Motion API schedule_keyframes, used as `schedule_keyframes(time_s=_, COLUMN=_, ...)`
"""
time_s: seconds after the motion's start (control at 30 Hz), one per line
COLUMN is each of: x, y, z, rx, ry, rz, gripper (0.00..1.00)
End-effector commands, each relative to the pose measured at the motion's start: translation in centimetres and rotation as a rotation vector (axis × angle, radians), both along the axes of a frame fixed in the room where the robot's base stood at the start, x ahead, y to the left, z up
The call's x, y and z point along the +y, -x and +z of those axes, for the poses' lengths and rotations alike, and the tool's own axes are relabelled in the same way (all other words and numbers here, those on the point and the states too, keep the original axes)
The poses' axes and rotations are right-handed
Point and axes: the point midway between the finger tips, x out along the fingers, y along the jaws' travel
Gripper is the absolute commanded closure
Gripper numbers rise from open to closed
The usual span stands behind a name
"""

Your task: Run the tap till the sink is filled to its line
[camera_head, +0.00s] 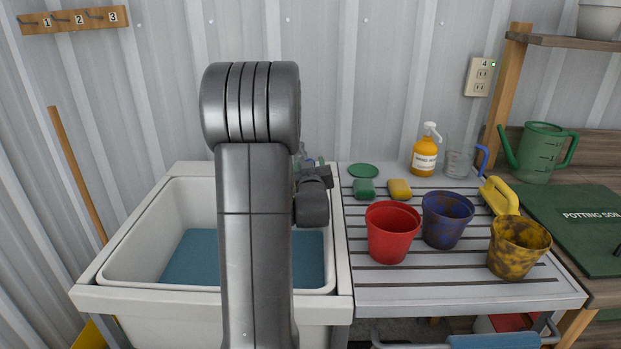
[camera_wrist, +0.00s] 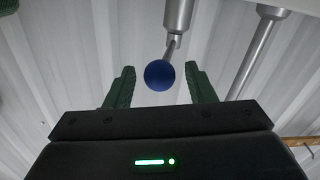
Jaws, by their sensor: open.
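The white sink (camera_head: 140,300) stands at the left. A flat blue surface (camera_head: 195,258) shows in it, well below the rim; I cannot tell if it is water. No fill line is visible. My arm hides the sink's middle and most of the tap. In the wrist view a blue round knob (camera_wrist: 159,76) hangs on a thin rod from a silver tap body (camera_wrist: 178,15). My gripper (camera_wrist: 159,70) is open, its green fingers on either side of the knob with gaps showing. A silver pipe (camera_wrist: 250,55) runs at the right. No running water is visible.
On the slatted bench (camera_head: 450,296) right of the sink are a red pot (camera_head: 392,235), a blue pot (camera_head: 446,220), a yellow-black pot (camera_head: 517,247), two sponges, an orange spray bottle (camera_head: 425,155) and a clear jug (camera_head: 460,158). A green watering can (camera_head: 540,152) stands farther right.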

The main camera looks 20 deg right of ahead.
Motion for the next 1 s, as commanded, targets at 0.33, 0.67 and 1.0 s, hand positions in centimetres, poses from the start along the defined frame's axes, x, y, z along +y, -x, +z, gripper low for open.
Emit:
schedule_keyframes(time_s=0.33, x=1.7, y=7.5, z=0.0, rx=-0.001, ry=0.0, rz=0.0, gripper=0.5)
schedule_keyframes(time_s=0.67, x=2.7, y=11.9, z=0.0, rx=-0.002, ry=0.0, rz=-0.001, gripper=0.5)
schedule_keyframes(time_s=1.0, x=2.8, y=12.2, z=0.0, rx=-0.002, ry=0.0, rz=0.0, gripper=0.52)
